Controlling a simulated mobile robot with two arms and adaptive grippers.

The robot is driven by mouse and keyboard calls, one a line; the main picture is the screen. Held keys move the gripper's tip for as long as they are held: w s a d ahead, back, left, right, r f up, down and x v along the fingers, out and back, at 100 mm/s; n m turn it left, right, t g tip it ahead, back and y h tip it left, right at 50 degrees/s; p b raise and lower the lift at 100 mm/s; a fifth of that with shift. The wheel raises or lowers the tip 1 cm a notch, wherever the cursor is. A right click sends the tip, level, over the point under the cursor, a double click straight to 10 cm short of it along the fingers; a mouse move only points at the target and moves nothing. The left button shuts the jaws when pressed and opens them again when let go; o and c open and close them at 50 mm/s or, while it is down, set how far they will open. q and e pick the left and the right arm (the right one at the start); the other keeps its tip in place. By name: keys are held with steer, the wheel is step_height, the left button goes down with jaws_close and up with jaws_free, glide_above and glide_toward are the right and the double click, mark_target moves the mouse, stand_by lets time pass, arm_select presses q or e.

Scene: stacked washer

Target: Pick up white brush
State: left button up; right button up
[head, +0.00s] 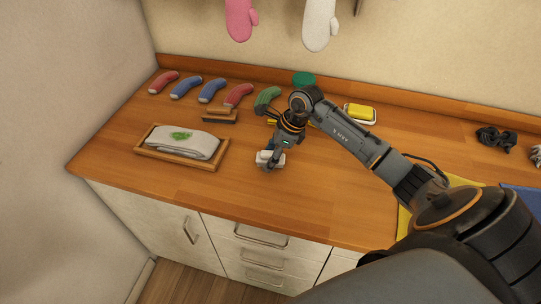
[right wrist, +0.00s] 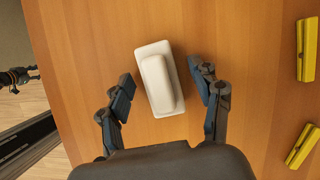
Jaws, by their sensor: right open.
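The white brush (right wrist: 158,80) lies on the wooden counter, a pale rounded block with a raised handle on top. In the head view the white brush (head: 264,157) is partly hidden by my right gripper (head: 270,163). In the right wrist view my right gripper (right wrist: 165,92) is open, with one finger on each side of the brush and a gap to it on both sides. The fingers do not touch the brush. My left gripper is not clearly in view.
A wooden tray (head: 152,153) with a folded white cloth (head: 183,141) stands left of the brush. Several coloured handled items (head: 212,90) line the back. Yellow objects (right wrist: 306,50) lie to the right in the wrist view. The counter's front edge (head: 230,217) is close.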

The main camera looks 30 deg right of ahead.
mark_target(270, 152)
steer(key=c, duration=1.3)
steer(key=shift+r, duration=0.15)
steer(key=shift+r+b, duration=0.25)
steer(key=shift+b, duration=0.15)
steer(key=b+v, duration=0.1)
steer(key=v, duration=0.1)
steer(key=shift+r+b, duration=0.3)
steer(key=shift+r, duration=0.1)
steer(key=s+r, duration=0.1)
steer(key=s+d+r+b, duration=0.1)
steer(key=s+r, duration=0.1)
steer(key=r, duration=0.1)
steer(key=shift+s+d+r+b, duration=0.1)
steer(key=shift+s+d+b, duration=0.05)
steer(key=shift+d+b, duration=0.15)
steer(key=s+d+r+b, duration=0.3)
steer(key=s+r+b, duration=0.2)
steer(key=s, duration=0.4)
steer(key=shift+d+r, duration=0.15)
steer(key=shift+d, duration=0.25)
